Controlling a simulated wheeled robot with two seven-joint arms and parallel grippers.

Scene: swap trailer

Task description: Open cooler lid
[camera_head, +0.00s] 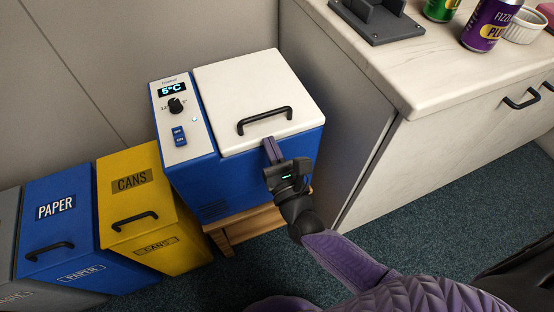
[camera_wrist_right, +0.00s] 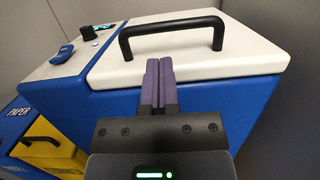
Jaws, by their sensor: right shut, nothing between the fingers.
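The blue cooler (camera_head: 240,176) stands on a low wooden stand in the head view. Its white lid (camera_head: 248,88) is closed, with a black bar handle (camera_head: 264,120) near the front edge. My right gripper (camera_head: 270,148) is shut and empty, at the lid's front edge just below the handle. In the right wrist view the purple fingers (camera_wrist_right: 158,82) are together, and the black handle (camera_wrist_right: 172,32) arches above and beyond their tips. I cannot tell whether the fingertips touch the lid (camera_wrist_right: 200,62). My left gripper is not in view.
A yellow cans bin (camera_head: 135,185) and a blue paper bin (camera_head: 55,213) stand left of the cooler. A counter (camera_head: 430,75) with cans and a dark stand is close on the right. Carpet (camera_head: 420,220) is open in front of the counter.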

